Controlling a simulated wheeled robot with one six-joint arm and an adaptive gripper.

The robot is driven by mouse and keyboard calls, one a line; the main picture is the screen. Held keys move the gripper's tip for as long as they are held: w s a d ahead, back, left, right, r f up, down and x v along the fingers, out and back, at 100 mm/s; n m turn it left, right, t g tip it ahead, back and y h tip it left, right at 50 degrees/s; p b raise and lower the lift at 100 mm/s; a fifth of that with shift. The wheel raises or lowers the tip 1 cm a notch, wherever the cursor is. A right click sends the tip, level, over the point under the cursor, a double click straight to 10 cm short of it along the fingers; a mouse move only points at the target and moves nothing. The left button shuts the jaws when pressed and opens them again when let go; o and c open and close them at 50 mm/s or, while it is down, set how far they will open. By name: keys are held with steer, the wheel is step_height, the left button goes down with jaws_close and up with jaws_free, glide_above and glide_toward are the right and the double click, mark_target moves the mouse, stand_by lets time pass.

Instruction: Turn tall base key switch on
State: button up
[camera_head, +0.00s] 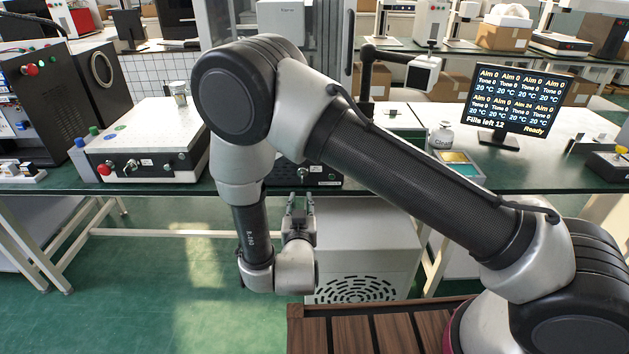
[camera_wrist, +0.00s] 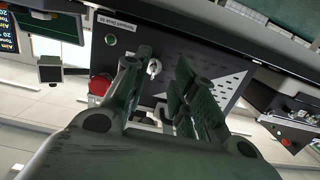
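A silver key switch (camera_wrist: 153,68) sits on a dark front panel (camera_wrist: 128,62) and shows between my fingertips in the wrist view. A red knob (camera_wrist: 99,85) and a small green button (camera_wrist: 111,40) are on the same panel, beside a white label. My gripper (camera_head: 300,203) is in front of this panel (camera_head: 322,178), in the middle of the head view. Its fingers (camera_wrist: 163,60) are apart, one on each side of the key; I cannot tell whether they touch it. My arm hides much of this unit in the head view. The key's turn is unclear.
At left, a similar unit (camera_head: 98,148) with a perforated top, red knob and key stands on the bench. A black cabinet (camera_head: 32,100) stands further left. A monitor (camera_head: 519,100), a small bottle (camera_head: 441,137) and a tray (camera_head: 458,168) are at right. A white cabinet (camera_head: 365,240) stands below.

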mark_target(302, 179)
steer(key=shift+t, duration=0.7)
steer(key=w+r, duration=0.1)
steer(key=w, duration=0.1)
steer(key=w+r, duration=0.1)
steer(key=w, duration=0.5)
steer(key=shift+d+r, duration=0.2)
steer(key=shift+r, duration=0.2)
jaws_close()
